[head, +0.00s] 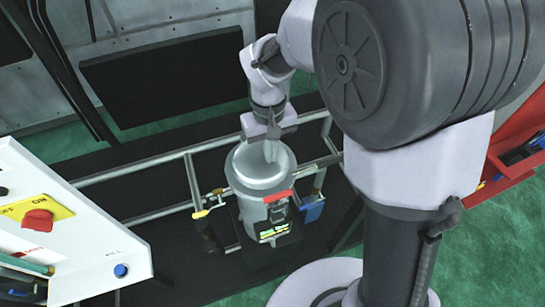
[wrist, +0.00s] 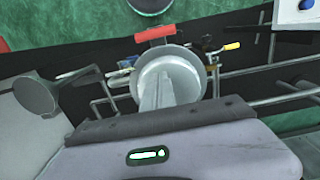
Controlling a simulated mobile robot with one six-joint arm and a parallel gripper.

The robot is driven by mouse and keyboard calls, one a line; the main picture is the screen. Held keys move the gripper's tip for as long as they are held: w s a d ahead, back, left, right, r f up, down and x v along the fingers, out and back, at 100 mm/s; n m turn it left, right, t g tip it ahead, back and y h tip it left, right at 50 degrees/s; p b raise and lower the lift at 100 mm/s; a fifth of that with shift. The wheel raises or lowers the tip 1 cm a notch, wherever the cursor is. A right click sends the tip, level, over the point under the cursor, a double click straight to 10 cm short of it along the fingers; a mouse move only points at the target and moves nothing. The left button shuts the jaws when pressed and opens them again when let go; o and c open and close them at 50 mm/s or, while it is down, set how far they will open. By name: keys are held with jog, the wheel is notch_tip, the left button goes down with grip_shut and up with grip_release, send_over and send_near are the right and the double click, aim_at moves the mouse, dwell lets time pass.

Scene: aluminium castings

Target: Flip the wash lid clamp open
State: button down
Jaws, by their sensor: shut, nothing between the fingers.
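The wash vessel is a grey metal pot with a round lid (head: 262,165), standing upright between metal rails. A red clamp handle (head: 279,197) sits at the lid's front edge, above a small lit display. In the wrist view the same red handle (wrist: 155,33) is at the far side of the lid (wrist: 185,72). My gripper (head: 271,157) points down over the lid, away from the red handle. In the wrist view its fingers (wrist: 157,80) are together and empty. They hide part of the lid, and I cannot tell if they touch it.
Metal rails (head: 150,168) run on both sides of the vessel. A white control panel with a red knob (head: 38,220) is at lower left. A red tray (head: 508,175) is at far right.

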aim_at(276, 190)
jog(key=f, duration=0.2)
jog(key=f+b, duration=0.1)
jog(key=f, duration=0.4)
jog(key=shift+s+d+f+b, duration=0.1)
jog(key=shift+s+f+b, duration=0.15)
jog(key=shift+f+b, duration=0.05)
jog(key=s, duration=0.1)
jog(key=s+d, duration=0.1)
jog(key=s, duration=0.1)
jog(key=shift+s+f, duration=0.1)
jog(key=shift+s, duration=0.2)
jog(key=shift+w, duration=0.1)
